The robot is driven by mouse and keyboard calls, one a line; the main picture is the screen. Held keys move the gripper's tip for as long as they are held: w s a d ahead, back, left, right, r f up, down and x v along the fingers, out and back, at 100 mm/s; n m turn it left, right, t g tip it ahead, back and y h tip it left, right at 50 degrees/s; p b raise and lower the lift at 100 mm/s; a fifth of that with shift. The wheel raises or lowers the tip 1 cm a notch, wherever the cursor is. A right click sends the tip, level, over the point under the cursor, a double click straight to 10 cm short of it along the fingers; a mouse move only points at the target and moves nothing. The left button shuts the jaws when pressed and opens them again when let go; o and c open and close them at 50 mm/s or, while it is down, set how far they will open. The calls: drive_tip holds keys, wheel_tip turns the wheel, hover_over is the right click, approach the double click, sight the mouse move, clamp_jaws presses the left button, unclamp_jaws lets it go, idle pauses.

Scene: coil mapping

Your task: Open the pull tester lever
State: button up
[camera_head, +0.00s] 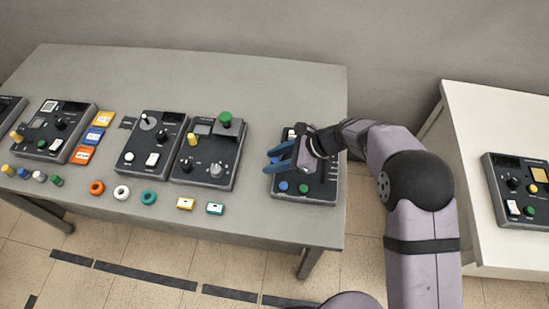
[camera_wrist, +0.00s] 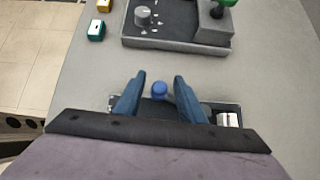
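My gripper (camera_head: 270,160) is open, its two blue fingers over the dark device (camera_head: 312,198) at the right end of the grey table. In the wrist view a round blue knob (camera_wrist: 159,90) shows between the open fingers (camera_wrist: 160,77). I cannot tell whether the fingers touch it or are only above it. On that device's near edge the head view shows a blue knob (camera_head: 283,186) and a green knob (camera_head: 303,188). My gripper hides much of the device, including any lever there. I cannot tell from markings which device is the pull tester.
A device with a green-topped post (camera_head: 225,118), a yellow-topped lever (camera_head: 192,138) and a grey dial (camera_head: 216,170) stands to the left. Beyond it are another panel (camera_head: 152,145), coloured rings and small blocks. Table between the two devices is clear. A white table (camera_head: 500,125) stands right.

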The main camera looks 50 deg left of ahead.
clamp_jaws()
drive_tip(key=shift+w+d, duration=0.15)
drive_tip(key=shift+w+d+f+n+g+h+b, duration=0.1)
drive_tip(key=shift+w+d+n+g+h+b, duration=0.2)
drive_tip(key=shift+n, duration=0.25)
drive_tip(key=shift+w+d+f+n+g+h+b, duration=0.1)
drive_tip(key=shift+d+n+g+h+b, duration=0.15)
drive_tip(key=shift+n+b, duration=0.25)
drive_tip(key=shift+w+d+n+g+h+b, duration=0.25)
drive_tip(key=shift+n+h+b, duration=0.1)
drive_tip(key=shift+n, duration=0.2)
drive_tip(key=shift+w+d+r+n+g+h+b, duration=0.1)
drive_tip(key=shift+w+d+n+g+h+b, duration=0.15)
drive_tip(key=shift+n+h+b, duration=0.3)
drive_tip(key=shift+w+d+r+n+g+h+b, duration=0.15)
drive_tip(key=shift+w+d+n+h+b, duration=0.2)
drive_tip(key=shift+n+b, duration=0.25)
drive_tip(key=shift+f, duration=0.1)
unclamp_jaws()
